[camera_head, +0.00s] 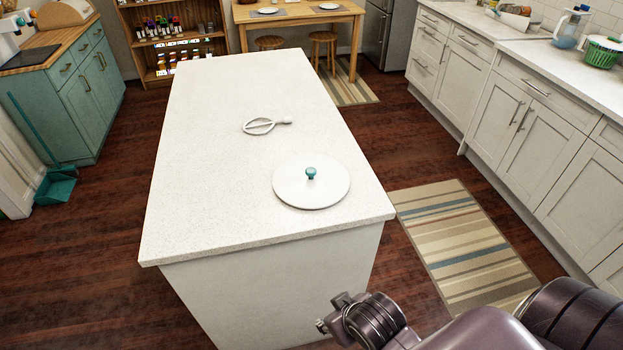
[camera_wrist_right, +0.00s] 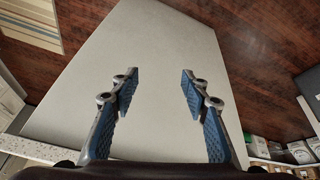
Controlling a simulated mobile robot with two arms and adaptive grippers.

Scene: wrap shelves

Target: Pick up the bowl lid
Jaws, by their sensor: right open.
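The bowl lid (camera_head: 322,190) is a flat white disc with a small teal knob (camera_head: 311,173). It lies on the white island top (camera_head: 215,190), near its front right corner. My right gripper (camera_wrist_right: 156,88) is open in the right wrist view, with nothing between its blue-padded fingers. Behind the fingers is a broad pale surface, and the lid does not show in that view. Part of my right arm (camera_head: 375,318) shows at the bottom right of the head view, apart from the lid and in front of the island. My left gripper is not in view.
A white whisk-like utensil (camera_head: 264,126) lies on the island behind the lid. The island top is otherwise clear. A striped rug (camera_head: 465,245) lies on the floor to the right, beside white cabinets (camera_head: 510,120). Teal cabinets (camera_head: 80,95) stand at the left.

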